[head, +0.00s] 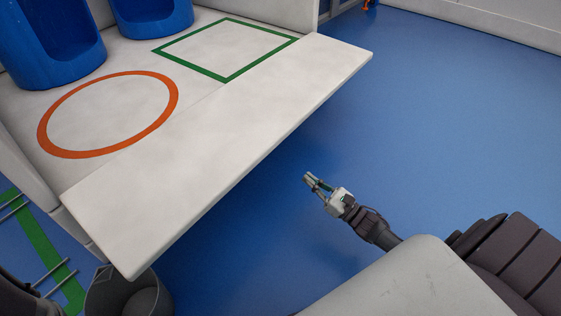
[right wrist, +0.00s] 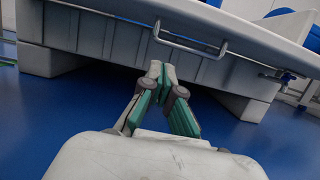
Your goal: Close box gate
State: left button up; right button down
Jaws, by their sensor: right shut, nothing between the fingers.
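The white box (head: 100,55) has its gate (head: 225,150) folded down, so it lies out flat as a light panel along the open side. My right gripper (head: 308,178) is below and beyond the gate's outer edge, apart from it, with shut, empty fingers. In the right wrist view the shut fingertips (right wrist: 162,70) point toward a bent metal handle (right wrist: 188,46) under the pale overhanging panel (right wrist: 275,43). The fingertips appear just below the handle; whether they touch it I cannot tell. My left gripper is not in view.
Blue tubs (head: 55,50) stand inside the box at the back left. An orange ring (head: 110,112) and a green square outline (head: 225,48) mark its bare floor. Blue floor (head: 450,110) is open to the right. A grey support foot (right wrist: 45,58) shows beneath the box.

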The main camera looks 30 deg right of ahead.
jog(key=w+a+r+b, duration=0.3)
jog(key=w+r, duration=0.3)
jog(key=w, duration=0.2)
jog(key=shift+w+a+r+b, duration=0.3)
jog(key=shift+w+r+b, duration=0.1)
jog(key=shift+b, duration=0.5)
